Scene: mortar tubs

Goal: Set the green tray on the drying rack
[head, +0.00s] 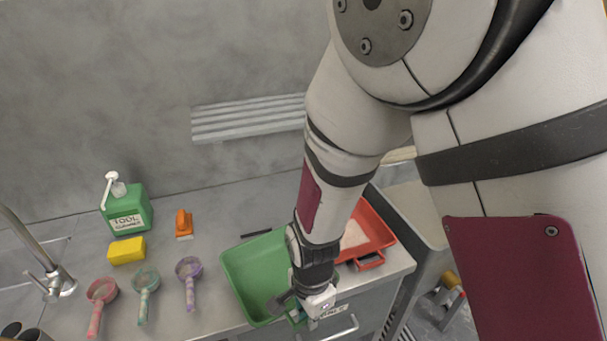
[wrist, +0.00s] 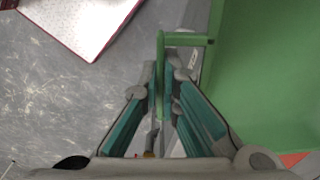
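The green tray (head: 258,262) is at the counter's front edge in the head view, left of the red tray; I cannot tell whether it touches the counter. In the wrist view the green tray (wrist: 265,70) fills the right side, with its handle bar pointing out to the left. My gripper (wrist: 162,70) has its fingers closed on both sides of that handle. In the head view my gripper (head: 304,308) is at the tray's front right corner, partly hidden by my wrist. The drying rack (head: 248,118), a grey slatted shelf, is on the back wall, its right end hidden by my arm.
A red tray (head: 376,228) with pale contents is to the right. On the left are a green cleaner bottle (head: 128,212), yellow sponge (head: 127,251), orange tool (head: 184,224), several coloured scoops (head: 188,270) and a tap (head: 55,282). The rack's visible slats are bare.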

